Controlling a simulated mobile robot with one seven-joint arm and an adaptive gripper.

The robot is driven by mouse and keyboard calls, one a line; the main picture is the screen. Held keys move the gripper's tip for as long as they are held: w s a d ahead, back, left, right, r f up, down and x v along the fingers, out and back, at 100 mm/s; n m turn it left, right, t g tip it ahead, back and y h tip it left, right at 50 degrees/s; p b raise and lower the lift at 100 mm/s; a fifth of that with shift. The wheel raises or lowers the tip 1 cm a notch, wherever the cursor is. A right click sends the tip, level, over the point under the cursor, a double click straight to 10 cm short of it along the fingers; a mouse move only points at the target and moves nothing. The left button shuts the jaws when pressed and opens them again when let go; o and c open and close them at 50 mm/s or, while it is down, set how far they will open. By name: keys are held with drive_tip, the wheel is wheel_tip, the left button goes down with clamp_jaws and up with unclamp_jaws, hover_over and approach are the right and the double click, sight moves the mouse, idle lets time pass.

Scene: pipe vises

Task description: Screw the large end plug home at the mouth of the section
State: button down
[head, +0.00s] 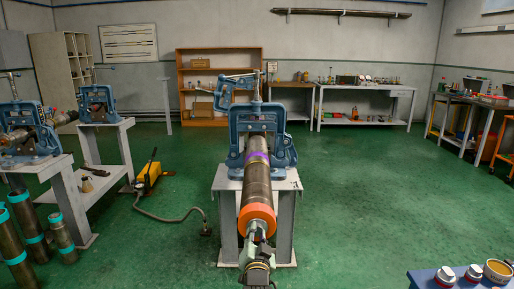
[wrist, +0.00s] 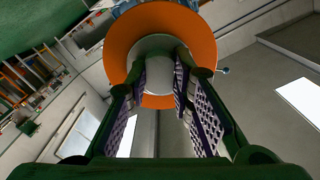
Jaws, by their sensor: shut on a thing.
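The section (head: 256,180) is a long dark pipe with a purple band, clamped in the blue pipe vise (head: 243,130) on a grey stand, its mouth end toward me. The large end plug (head: 257,217), with a wide orange flange and grey centre knob, is at that mouth, in line with the pipe. My gripper (head: 256,240) is shut on the plug's knob. The wrist view shows the orange plug (wrist: 119,45) with the knob between the two finger pads of my gripper (wrist: 172,75). The flange hides the mouth and threads, so I cannot tell how deep the plug sits.
Two more blue vises (head: 97,104) stand on grey tables at left. Pipes with teal bands (head: 62,238) stand on the floor there. A yellow pump (head: 149,175) with a hose lies left of the stand. A blue table (head: 425,278) with cans is at lower right. The right floor is clear.

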idle(0.3)
drive_tip(key=m, duration=0.3)
drive_tip(key=shift+m, duration=0.4)
drive_tip(key=m, duration=0.4)
drive_tip(key=c, duration=1.7)
unclamp_jaws()
drive_tip(key=shift+o, duration=0.2)
drive_tip(key=n, duration=0.4)
drive_tip(key=shift+n, duration=0.3)
drive_tip(key=n, duration=0.5)
drive_tip(key=shift+n, duration=0.3)
